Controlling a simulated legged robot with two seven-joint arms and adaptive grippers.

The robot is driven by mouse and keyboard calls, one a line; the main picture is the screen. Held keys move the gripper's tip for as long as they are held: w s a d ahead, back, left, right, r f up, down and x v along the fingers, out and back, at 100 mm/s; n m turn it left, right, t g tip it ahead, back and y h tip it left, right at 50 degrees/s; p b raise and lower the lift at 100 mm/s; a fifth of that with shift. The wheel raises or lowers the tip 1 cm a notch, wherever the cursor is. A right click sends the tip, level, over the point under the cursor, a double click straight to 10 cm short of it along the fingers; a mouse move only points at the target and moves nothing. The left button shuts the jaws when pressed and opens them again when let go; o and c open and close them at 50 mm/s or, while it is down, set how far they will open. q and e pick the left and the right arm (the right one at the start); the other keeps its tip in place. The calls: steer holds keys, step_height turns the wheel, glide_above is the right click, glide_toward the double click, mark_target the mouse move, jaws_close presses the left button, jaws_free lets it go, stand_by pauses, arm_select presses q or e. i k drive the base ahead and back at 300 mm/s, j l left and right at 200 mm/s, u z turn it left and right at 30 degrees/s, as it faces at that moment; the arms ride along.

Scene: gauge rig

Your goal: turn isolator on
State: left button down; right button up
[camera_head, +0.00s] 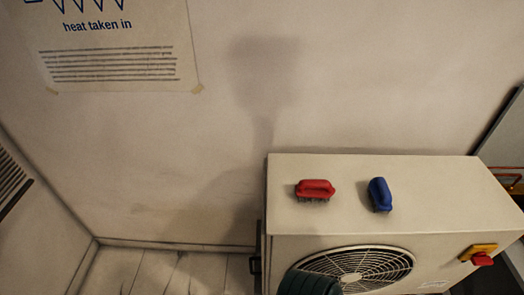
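The isolator (480,254) is a red knob on a yellow plate. It sits on the front face of a cream outdoor unit (440,172), near its right end, at the lower right of the head view. The knob looks roughly level, tilted slightly in the picture, but its on or off position is too small to read. Neither of my grippers can be made out in this view. Nothing is seen touching the isolator.
A red-handled brush (315,188) and a blue one (380,194) lie on the unit's top. A fan grille (352,268) is on its front, partly hidden by a dark green ribbed object (308,284) I cannot identify. A poster (115,50) hangs on the wall.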

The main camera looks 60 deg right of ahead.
mark_target(480, 258)
steer(key=j+z, duration=0.15)
steer(key=z, duration=3.1)
steer(key=i+z, duration=0.1)
steer(key=z, duration=0.8)
steer(key=k, duration=0.15)
